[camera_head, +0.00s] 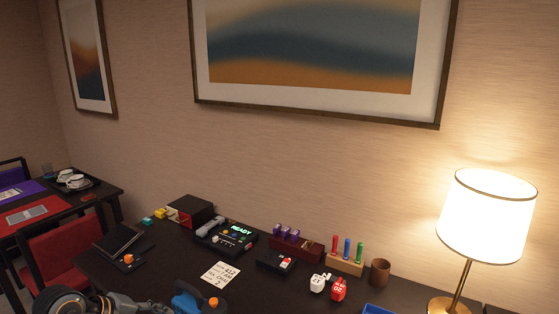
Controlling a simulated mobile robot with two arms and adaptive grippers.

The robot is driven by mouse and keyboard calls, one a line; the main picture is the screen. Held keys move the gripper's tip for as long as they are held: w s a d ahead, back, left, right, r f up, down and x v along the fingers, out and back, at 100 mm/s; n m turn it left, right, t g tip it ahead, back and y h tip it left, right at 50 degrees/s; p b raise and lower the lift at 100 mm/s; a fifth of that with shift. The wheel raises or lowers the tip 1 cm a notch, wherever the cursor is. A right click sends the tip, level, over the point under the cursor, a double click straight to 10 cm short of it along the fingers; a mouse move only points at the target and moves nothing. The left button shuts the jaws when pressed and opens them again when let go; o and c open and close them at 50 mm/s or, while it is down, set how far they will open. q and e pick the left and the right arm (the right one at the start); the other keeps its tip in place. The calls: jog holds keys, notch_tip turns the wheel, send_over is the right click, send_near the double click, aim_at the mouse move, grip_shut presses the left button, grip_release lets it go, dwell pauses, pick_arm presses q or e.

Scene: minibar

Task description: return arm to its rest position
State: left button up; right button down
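The desk holds a black console reading READY (228,238), a note card (220,274), a blue item (187,300), a white tag (318,283), a red tag (338,289), a brown cup (380,271) and a lit lamp (487,215). A red chair (62,252) stands left.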

pick_arm(q)
jog(key=s+d+r+n+t+h, duration=0.2)
jog(key=d+r+n+t+h, duration=0.2)
jog(key=d+r+t+h, duration=0.7)
jog(key=a+r+n+t+y, duration=0.1)
jog(key=a+n+t+y, duration=0.15)
jog(key=n+y, duration=0.4)
jog(key=a+n+t+y, duration=0.1)
jog(key=a+n+y, duration=0.3)
jog(key=n+y, duration=0.3)
jog(key=s+a+f+n+g+y, duration=0.2)
jog(key=s+f+n+g+y, duration=0.15)
jog(key=f, duration=0.35)
jog(key=s+a+f+n+g+y, duration=0.2)
jog(key=s+a+f+g+y, duration=0.15)
jog(key=f, duration=0.35)
jog(key=s+d+f+g+h, duration=0.2)
jog(key=s+d+f+g, duration=0.25)
jog(key=s, duration=0.45)
jog(key=s+d+f+g+h, duration=0.25)
jog(key=s+f+g, duration=0.35)
jog(key=s, duration=0.3)
notch_tip(320, 180, down, 28)
jog(key=s+g, duration=0.1)
jog(key=s, duration=0.2)
jog(key=s+a+f+g, duration=0.1)
jog(key=s+a+f, duration=0.1)
jog(key=s+f, duration=1.3)
jog(key=shift+s+m, duration=0.3)
jog(key=shift+s, duration=0.15)
